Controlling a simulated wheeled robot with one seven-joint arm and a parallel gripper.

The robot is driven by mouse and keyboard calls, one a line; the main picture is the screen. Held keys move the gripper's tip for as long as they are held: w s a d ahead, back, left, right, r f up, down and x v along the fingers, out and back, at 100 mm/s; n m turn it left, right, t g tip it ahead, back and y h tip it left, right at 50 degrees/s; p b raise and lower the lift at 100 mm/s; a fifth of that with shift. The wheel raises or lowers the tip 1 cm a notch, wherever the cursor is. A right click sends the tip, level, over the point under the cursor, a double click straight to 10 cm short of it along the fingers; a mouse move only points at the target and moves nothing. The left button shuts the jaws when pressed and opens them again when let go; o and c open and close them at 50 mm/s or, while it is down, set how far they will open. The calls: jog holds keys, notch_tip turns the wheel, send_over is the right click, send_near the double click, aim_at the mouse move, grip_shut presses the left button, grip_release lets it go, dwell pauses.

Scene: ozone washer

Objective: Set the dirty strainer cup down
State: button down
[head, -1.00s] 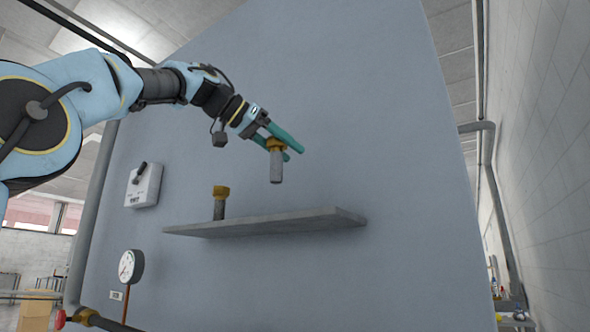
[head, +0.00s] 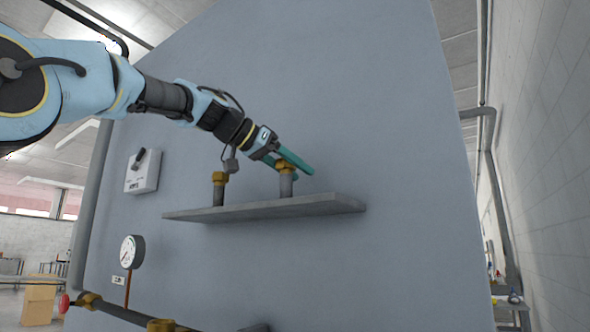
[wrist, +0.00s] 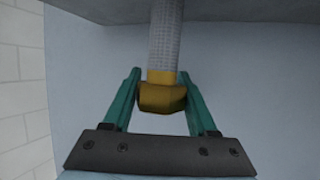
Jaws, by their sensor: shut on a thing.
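My gripper (head: 303,172) is shut on a strainer cup (head: 286,187) with a brass hex collar and a grey mesh body. The cup hangs upright, collar up, at the right part of the grey wall shelf (head: 245,210). Its lower end is at the shelf top; I cannot tell whether it touches. A second, similar cup (head: 218,192) stands upright at the shelf's left part, apart from the held one.
A pressure gauge (head: 132,252) and a pipe with brass fittings (head: 160,325) are below left. A grey switch box (head: 142,171) is on the blue panel (head: 380,120) left of the shelf. The shelf between the two cups is bare.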

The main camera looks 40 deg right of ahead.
jog(key=shift+f, duration=0.1)
jog(key=shift+f+b, duration=0.1)
jog(key=shift+b, duration=0.2)
jog(key=shift+c, duration=1)
grip_release()
jog(key=shift+r+p, duration=0.25)
jog(key=shift+p, duration=0.05)
jog(key=shift+w+a, duration=0.1)
jog(key=shift+a, duration=0.2)
jog(key=b+v, duration=0.3)
jog(key=v, duration=0.8)
jog(key=shift+a+r+b, duration=0.15)
jog(key=shift+b, duration=0.15)
jog(key=shift+a, duration=0.1)
